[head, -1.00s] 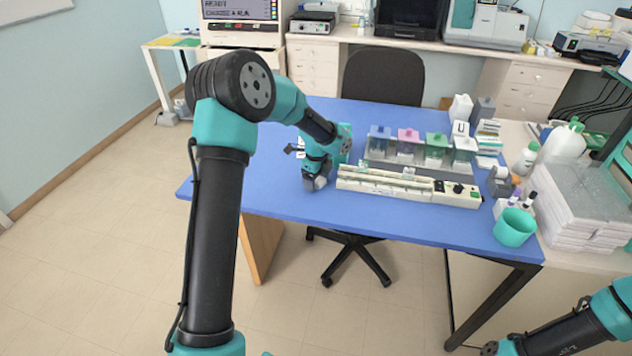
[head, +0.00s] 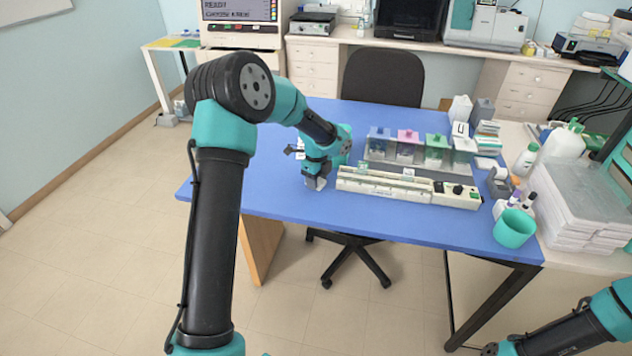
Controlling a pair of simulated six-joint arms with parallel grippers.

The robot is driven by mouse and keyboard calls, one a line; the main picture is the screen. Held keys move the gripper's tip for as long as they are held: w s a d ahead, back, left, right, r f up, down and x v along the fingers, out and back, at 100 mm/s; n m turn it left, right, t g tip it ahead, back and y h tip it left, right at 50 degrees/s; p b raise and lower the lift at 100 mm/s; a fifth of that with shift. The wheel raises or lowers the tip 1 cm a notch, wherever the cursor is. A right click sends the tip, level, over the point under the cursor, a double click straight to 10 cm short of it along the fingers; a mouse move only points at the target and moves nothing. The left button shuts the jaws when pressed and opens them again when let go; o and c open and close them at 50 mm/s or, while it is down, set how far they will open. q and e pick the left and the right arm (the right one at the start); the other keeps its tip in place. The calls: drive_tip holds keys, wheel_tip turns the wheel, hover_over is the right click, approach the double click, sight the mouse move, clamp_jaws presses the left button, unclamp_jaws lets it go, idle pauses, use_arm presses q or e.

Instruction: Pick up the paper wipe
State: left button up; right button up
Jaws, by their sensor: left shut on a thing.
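My left gripper (head: 316,183) points down at the blue table (head: 265,195), just left of the long cream staining rack. Its fingers are shut on a small pale thing, taken to be the paper wipe, which the fingers and wrist mostly hide. The wipe's outline cannot be made out. The gripper is low, at or very near the tabletop. My right arm shows only at the lower right corner, and its gripper is out of the picture.
The cream staining rack (head: 408,187) lies close right of the left gripper. Behind it stand several lidded staining jars (head: 407,149). A teal cup (head: 514,229) and bottles are at the right. The table's left part is clear.

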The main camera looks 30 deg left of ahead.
use_arm(q)
drive_tip(key=shift+r, duration=1.75)
drive_tip(key=s+d+r, duration=0.1)
drive_tip(key=s+d, duration=0.7)
drive_tip(key=s, duration=0.5)
drive_tip(key=shift+s+d+r, duration=0.15)
drive_tip(key=shift+s+r, duration=0.1)
drive_tip(key=shift+s, duration=0.1)
